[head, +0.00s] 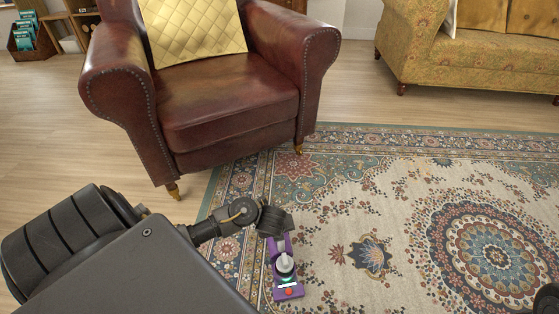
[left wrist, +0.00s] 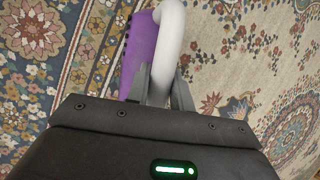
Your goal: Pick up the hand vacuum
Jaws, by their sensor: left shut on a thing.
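The hand vacuum (head: 289,292) is purple with a pale handle and a small red spot. In the head view it is over the patterned rug, in front of the armchair; I cannot tell if it touches the rug. My left gripper (left wrist: 162,85) is shut on its white curved handle (left wrist: 170,40) in the left wrist view. The purple body shows left of the handle there. In the head view the dark gripper hides the vacuum's far end. My right gripper is not shown; only a dark piece is cut off at the lower right edge.
A brown leather armchair (head: 225,112) with a yellow cushion (head: 193,28) stands just beyond the gripper. A patterned sofa (head: 470,60) is at the back right. A basket (head: 32,42) stands at the far left. The rug (head: 400,190) right of the vacuum is clear.

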